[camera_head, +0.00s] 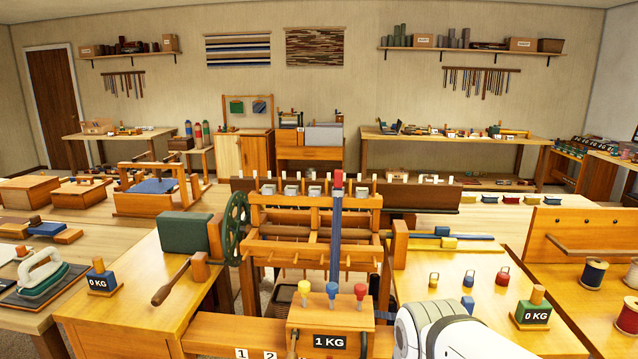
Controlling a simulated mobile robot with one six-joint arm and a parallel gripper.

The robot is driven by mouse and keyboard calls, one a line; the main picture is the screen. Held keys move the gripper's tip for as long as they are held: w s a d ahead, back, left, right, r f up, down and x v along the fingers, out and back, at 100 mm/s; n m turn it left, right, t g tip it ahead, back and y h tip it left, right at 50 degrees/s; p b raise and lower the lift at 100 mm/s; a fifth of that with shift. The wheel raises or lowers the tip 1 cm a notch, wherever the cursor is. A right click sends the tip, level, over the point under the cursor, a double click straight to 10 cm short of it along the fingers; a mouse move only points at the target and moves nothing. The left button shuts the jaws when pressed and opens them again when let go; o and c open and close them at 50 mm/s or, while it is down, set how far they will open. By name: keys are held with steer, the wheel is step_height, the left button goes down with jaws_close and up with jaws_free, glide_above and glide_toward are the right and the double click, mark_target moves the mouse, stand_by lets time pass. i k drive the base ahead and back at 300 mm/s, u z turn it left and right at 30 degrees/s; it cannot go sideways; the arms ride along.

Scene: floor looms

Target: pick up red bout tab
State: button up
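I cannot tell for certain which piece is the red bout tab. A small red tab with a loop on top (502,276) stands on the right wooden table, right of a similar blue tab (468,280) and yellow tab (433,280). A red-headed peg (360,291) stands on the wooden block marked 1 KG, beside a blue-headed peg (331,290) and a yellow-headed peg (304,287). A red block (338,180) tops the blue upright strip on the loom. A white rounded part of my arm shows at the bottom right. My gripper's fingers are not visible.
The wooden loom (312,215) with a green wheel (236,228) fills the middle. Another 0 KG block (101,279) stands left. Bare tabletop surrounds the small tabs.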

mark_target(338, 174)
steer(key=z, duration=0.05)
steer(key=i, duration=1)
steer(key=u, duration=0.1)
